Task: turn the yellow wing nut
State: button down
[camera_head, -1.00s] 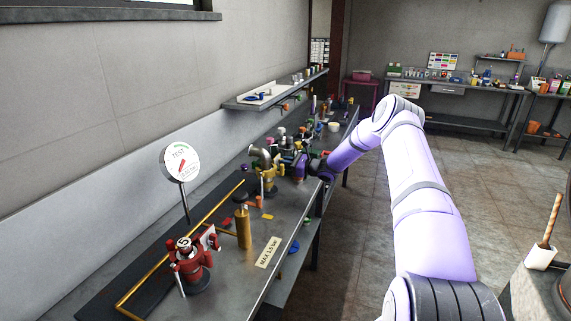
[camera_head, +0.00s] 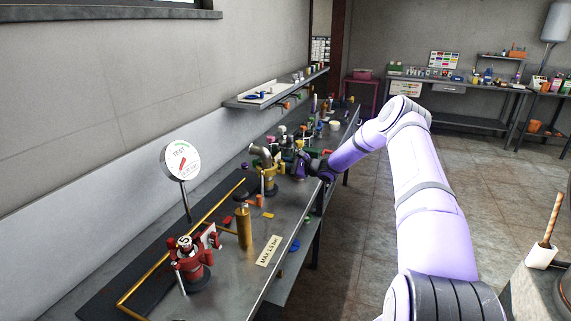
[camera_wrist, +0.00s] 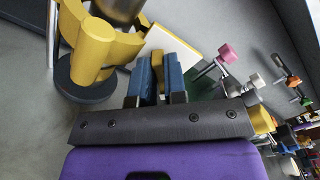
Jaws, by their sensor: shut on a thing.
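The yellow wing nut (camera_wrist: 157,62) shows in the wrist view as a small yellow piece between the blue fingertips. My gripper (camera_wrist: 160,78) is shut on it, and the fingers hide most of it. A yellow fitting (camera_wrist: 104,45) with a round dark base (camera_wrist: 84,84) stands beside the fingers at the left. In the head view the yellow fitting (camera_head: 270,180) carries a grey elbow pipe and stands on the bench. My purple gripper (camera_head: 301,168) reaches it from the right; the wing nut cannot be made out there.
A white plate (camera_wrist: 176,42) with a yellow edge is just behind the fingers. Several coloured knobs (camera_wrist: 228,54) stand to the right. On the near bench are a brass cylinder (camera_head: 244,228), a red fitting (camera_head: 190,265) and a round gauge (camera_head: 182,160).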

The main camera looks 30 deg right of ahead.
dwell(0.4)
jog(key=c, duration=1.2)
grip_release()
jog(key=shift+o, duration=0.2)
